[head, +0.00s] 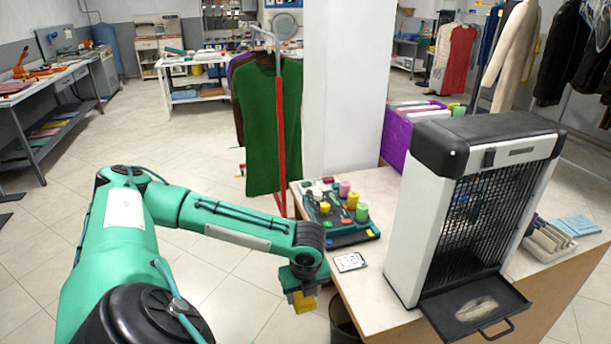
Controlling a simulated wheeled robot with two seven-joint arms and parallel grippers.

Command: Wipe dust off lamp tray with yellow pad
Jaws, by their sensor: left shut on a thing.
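A tall white and black lamp unit (412,227) with a dark grille stands on the counter. Its black tray (447,312) is pulled out at the bottom front, with a handle on its near edge. A pale grey dust patch (476,308) lies on the tray. My left gripper (301,296) is shut on a yellow pad (304,303), left of the counter's front edge and well to the left of the tray. The pad's lower part shows below the fingers. My right gripper is not in view.
The counter (378,294) also holds a tray of colored thread spools (342,213), a white card (349,262), a beige rack (549,242) and blue cloths (578,225). A dark bin (345,322) stands below the counter edge. A white pillar (342,90) rises behind.

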